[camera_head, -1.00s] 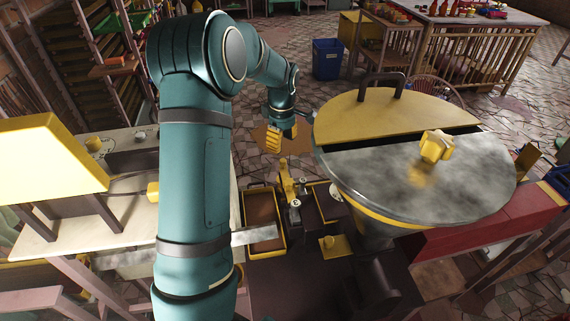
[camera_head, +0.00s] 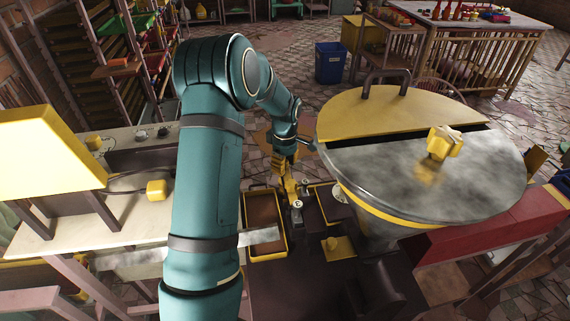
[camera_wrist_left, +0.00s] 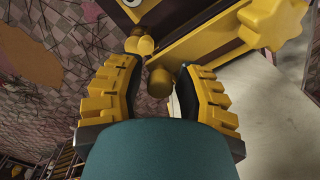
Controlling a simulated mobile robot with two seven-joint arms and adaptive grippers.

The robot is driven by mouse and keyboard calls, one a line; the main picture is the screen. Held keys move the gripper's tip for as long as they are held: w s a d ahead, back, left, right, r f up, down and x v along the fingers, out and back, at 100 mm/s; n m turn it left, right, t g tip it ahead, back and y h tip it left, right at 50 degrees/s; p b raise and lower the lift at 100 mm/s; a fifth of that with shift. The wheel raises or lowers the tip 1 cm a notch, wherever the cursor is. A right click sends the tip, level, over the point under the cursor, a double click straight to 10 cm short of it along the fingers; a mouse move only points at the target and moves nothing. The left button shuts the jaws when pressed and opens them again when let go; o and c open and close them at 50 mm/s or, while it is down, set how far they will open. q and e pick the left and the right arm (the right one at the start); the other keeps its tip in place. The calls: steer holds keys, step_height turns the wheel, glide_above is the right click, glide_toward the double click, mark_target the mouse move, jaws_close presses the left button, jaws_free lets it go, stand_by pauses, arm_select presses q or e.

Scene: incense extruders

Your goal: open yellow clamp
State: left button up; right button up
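The yellow clamp (camera_head: 290,188) stands upright at the end of the dark machine, beside the yellow-rimmed tray. My left gripper (camera_head: 282,160) is just at the clamp's far upper end, partly hidden by the wrist. In the left wrist view my left gripper (camera_wrist_left: 157,70) has its two yellow-padded fingers spread apart. My right gripper is not in view.
A large round hopper with a grey-and-yellow lid (camera_head: 420,170) stands close to the right. The yellow-rimmed tray (camera_head: 247,225) lies at the left of the clamp. A pale table (camera_head: 130,205) is farther left. Open tiled floor lies behind, with a blue bin (camera_head: 329,62).

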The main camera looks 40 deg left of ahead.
arm_select(q)
jaws_close()
steer(key=shift+w+a+p, duration=0.35)
steer(key=shift+a, duration=0.1)
steer(key=o, duration=0.5)
jaws_free()
step_height(320, 180, up, 12)
stand_by(0.3)
